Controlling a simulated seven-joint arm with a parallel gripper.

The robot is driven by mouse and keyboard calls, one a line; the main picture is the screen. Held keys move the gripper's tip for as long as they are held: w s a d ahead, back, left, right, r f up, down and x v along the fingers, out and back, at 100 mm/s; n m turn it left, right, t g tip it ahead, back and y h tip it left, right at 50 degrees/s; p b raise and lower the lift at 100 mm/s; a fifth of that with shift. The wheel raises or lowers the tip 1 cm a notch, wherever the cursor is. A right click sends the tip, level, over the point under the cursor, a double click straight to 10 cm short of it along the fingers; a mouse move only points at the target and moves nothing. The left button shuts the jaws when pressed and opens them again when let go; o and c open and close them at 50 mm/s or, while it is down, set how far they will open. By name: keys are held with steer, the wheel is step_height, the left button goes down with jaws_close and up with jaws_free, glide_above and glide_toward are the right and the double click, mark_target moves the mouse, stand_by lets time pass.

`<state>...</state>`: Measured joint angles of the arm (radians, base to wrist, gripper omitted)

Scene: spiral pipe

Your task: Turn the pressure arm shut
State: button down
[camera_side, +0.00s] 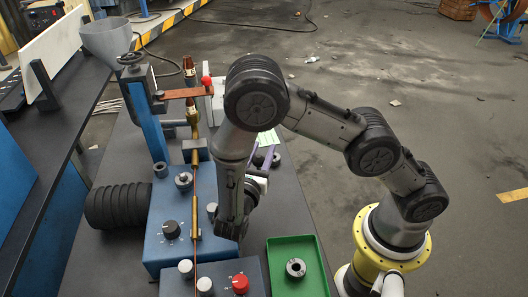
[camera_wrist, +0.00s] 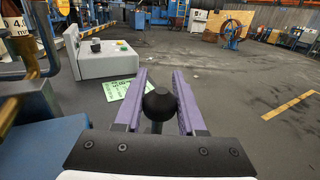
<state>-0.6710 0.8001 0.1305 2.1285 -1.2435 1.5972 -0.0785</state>
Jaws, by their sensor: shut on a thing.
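My gripper shows in the wrist view (camera_wrist: 160,73), its two purple fingers on either side of a black ball knob (camera_wrist: 160,103) on a dark stem. It is shut on that knob. In the side view the gripper (camera_side: 268,155) is largely hidden behind my forearm, to the right of the blue machine, and the knob cannot be made out. I cannot tell which lever the black knob belongs to.
A green tray (camera_side: 290,250) with a dark ring (camera_side: 295,268) lies at the front right. Black discs (camera_side: 118,205) lie left. A grey box (camera_wrist: 107,60) stands ahead in the wrist view.

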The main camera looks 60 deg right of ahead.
steer(key=w+a+n+t+y, duration=0.1)
steer(key=w+n+t+y, duration=0.1)
steer(key=w+t+y, duration=0.1)
steer(key=w+a+n+t+y, duration=0.2)
steer(key=w+n+t+y, duration=0.1)
steer(key=w, duration=0.2)
steer(key=w+a+n+t+y, duration=0.1)
steer(key=w+n+t+y, duration=0.1)
steer(key=w+n+t, duration=0.1)
steer(key=shift+w+a+t+y, duration=0.25)
steer(key=shift+w+t+y, duration=0.15)
steer(key=shift+w, duration=0.35)
steer(key=shift+w+a+n+t+y, duration=0.3)
steer(key=shift+w+a+n+y, duration=0.4)
steer(key=shift+n, duration=0.1)
steer(key=shift+r, duration=0.1)
steer(key=c, duration=0.5)
jaws_free()
steer(key=v, duration=1.3)
steer(key=shift+s, duration=0.45)
